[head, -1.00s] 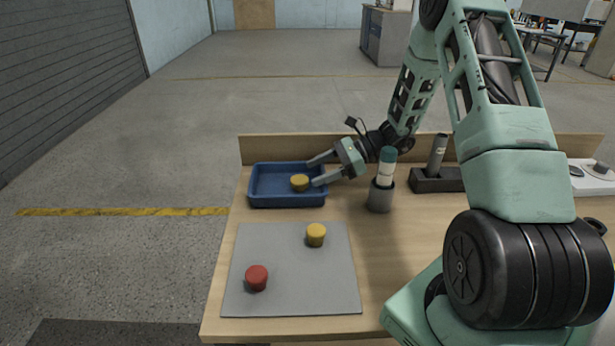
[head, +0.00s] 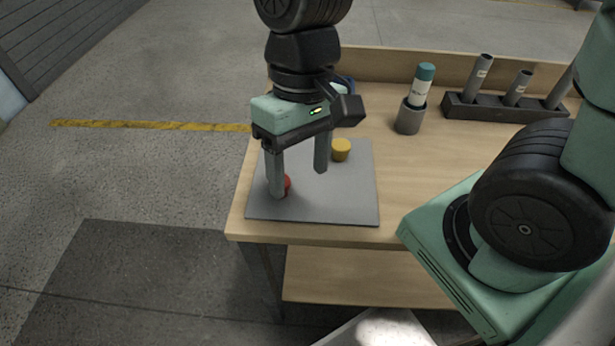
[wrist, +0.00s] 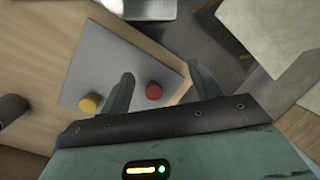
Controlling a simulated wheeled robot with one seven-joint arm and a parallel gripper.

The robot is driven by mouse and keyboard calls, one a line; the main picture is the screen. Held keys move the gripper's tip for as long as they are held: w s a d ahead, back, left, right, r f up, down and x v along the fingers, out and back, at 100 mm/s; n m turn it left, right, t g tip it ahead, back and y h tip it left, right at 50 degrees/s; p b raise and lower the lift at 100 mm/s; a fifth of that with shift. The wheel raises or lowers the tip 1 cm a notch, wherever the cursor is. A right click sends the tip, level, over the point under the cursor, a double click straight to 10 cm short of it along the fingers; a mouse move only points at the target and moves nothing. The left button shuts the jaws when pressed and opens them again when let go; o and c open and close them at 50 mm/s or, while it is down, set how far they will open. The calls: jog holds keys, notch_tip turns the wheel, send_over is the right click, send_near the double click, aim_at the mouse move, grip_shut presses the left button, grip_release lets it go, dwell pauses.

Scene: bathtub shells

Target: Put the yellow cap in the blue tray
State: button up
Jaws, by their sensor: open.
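A yellow cap (head: 341,150) stands on the grey mat (head: 330,205), to the right of my gripper in the head view. It also shows in the wrist view (wrist: 89,103), outside the fingers. My gripper (head: 299,182) is open and points down over the mat. A red cap (head: 286,185) is partly hidden behind the left finger in the head view. In the wrist view the red cap (wrist: 154,90) shows between the open fingers (wrist: 160,82). Only a small blue edge of the blue tray (head: 348,84) shows behind my gripper; its inside is hidden.
A grey cup (head: 409,118) holding a teal-topped bottle (head: 422,82) stands right of the mat. A dark rack (head: 500,108) with grey tubes is at the back right.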

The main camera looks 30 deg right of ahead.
jog(key=s+n, duration=0.1)
jog(key=s+n+t, duration=0.1)
jog(key=n, duration=0.1)
jog(key=s+a+r+n+t+h, duration=0.1)
jog(key=n, duration=0.1)
jog(key=shift+s, duration=0.35)
